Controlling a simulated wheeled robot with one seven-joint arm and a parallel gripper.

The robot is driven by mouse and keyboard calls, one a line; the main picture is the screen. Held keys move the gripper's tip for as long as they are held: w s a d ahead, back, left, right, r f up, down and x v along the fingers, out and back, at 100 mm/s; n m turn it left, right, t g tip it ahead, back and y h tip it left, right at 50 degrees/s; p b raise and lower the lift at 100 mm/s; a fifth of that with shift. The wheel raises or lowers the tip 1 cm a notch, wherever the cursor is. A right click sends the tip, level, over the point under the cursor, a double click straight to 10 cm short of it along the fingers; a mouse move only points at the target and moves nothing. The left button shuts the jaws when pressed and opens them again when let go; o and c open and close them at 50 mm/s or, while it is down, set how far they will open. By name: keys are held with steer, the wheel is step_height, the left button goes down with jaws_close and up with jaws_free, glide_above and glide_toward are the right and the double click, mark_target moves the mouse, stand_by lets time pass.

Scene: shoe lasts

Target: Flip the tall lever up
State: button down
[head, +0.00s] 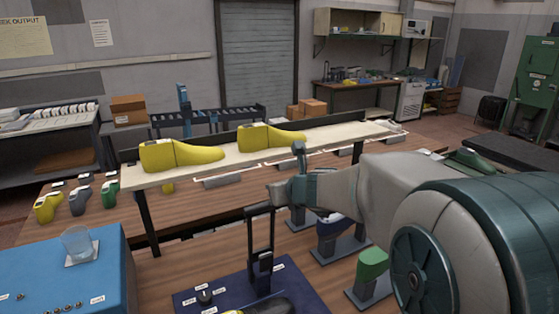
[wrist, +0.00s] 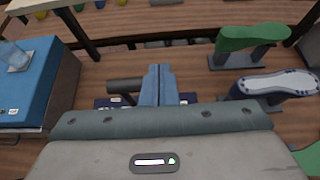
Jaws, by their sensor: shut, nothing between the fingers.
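The tall lever (head: 259,232) is a black frame with a crossbar on top. It rises from a dark blue panel (head: 185,299) with a knob and white labels at the bottom of the head view. It looks roughly upright there; its exact tilt is hard to tell. My gripper (head: 277,195) is at the height of the lever's top, close beside it. In the wrist view, my gripper (wrist: 156,72) has its blue-grey fingers shut and empty. The lever's black bar (wrist: 123,86) reaches the fingers' left side; whether they touch is unclear. The panel is mostly hidden there.
A blue box (head: 65,275) with a glass (head: 77,243) stands left of the panel. Shoe lasts on stands, one green (head: 372,262), are close on the right. Behind, a raised white shelf (head: 230,160) carries two yellow lasts (head: 180,154).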

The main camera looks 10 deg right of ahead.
step_height(320, 180, up, 7)
stand_by(0.6)
steer(key=shift+w+a, duration=0.1)
steer(key=s+f+n+g+h+b, duration=0.1)
steer(key=s+f+n+g+b, duration=0.1)
steer(key=s+f+n, duration=0.4)
steer(key=s+d+f+n+g+h+b, duration=0.1)
steer(key=s+f+n+g+b, duration=0.1)
steer(key=s+f+n, duration=0.5)
steer(key=s+d+f+n+g+h+b, duration=0.1)
steer(key=s+f+n+g, duration=0.3)
steer(key=s+n, duration=1.1)
step_height(320, 180, down, 3)
steer(key=n+b, duration=0.1)
steer(key=n, duration=0.3)
steer(key=shift+s+d+f+n, duration=0.15)
steer(key=shift+n, duration=0.25)
